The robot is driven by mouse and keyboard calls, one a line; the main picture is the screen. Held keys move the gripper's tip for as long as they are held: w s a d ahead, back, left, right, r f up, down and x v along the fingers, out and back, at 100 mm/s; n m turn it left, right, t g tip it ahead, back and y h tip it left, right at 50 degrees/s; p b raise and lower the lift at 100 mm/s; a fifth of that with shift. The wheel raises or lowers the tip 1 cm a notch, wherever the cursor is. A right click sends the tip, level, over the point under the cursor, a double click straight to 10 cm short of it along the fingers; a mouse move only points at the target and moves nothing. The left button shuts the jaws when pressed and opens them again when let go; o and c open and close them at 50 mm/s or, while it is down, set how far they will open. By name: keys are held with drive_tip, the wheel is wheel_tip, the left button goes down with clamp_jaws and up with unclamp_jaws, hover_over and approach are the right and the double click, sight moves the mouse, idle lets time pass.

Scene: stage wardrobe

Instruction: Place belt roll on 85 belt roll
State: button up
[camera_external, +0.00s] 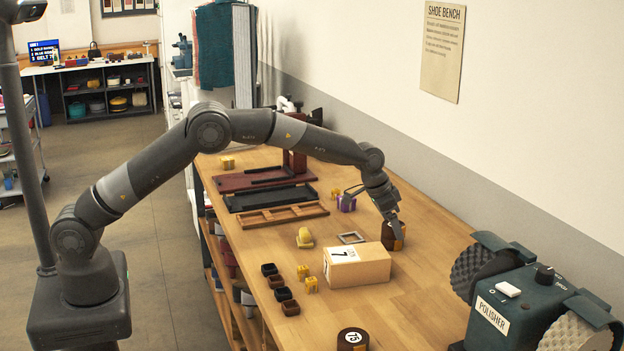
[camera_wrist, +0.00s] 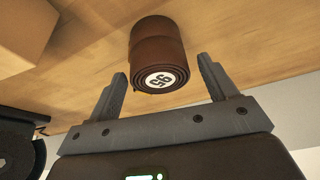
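A brown belt roll (camera_external: 386,238) stands on the bench just behind the cardboard box, below my gripper (camera_external: 395,214). In the wrist view this belt roll (camera_wrist: 157,45) lies ahead of and between my open fingers (camera_wrist: 162,68), with a gap on each side. Its white round label shows two digits, turned over; I cannot read the first one for sure. A second, dark belt roll marked 75 (camera_external: 353,338) stands at the near edge of the picture. I cannot make out a roll clearly marked 85.
A cardboard box marked 7 (camera_external: 357,265) stands close left of the roll. A polisher (camera_external: 500,300) stands at the right. The bench between box and polisher is clear.

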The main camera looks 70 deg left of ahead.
drive_tip(key=shift+r, duration=0.1)
drive_tip(key=s+a+r, duration=0.2)
drive_tip(key=s+r, duration=0.5)
drive_tip(key=r, duration=0.3)
drive_tip(key=s+a+r, duration=0.3)
drive_tip(key=s+r, duration=0.4)
drive_tip(key=r, duration=0.3)
drive_tip(key=s+a+r+n, duration=0.1)
drive_tip(key=s+a+r, duration=0.15)
drive_tip(key=s, duration=0.55)
drive_tip(key=s+a+r, duration=0.1)
drive_tip(key=s+r, duration=0.2)
drive_tip(key=s, duration=0.5)
drive_tip(key=s+a+f, duration=0.1)
drive_tip(key=s+f, duration=0.2)
drive_tip(key=s, duration=1)
drive_tip(key=s+a+f+n+t, duration=0.1)
drive_tip(key=s+f, duration=0.3)
drive_tip(key=s, duration=0.9)
drive_tip(key=shift+s+a+y, duration=0.2)
drive_tip(key=shift+s+y, duration=0.05)
drive_tip(key=shift+y, duration=0.15)
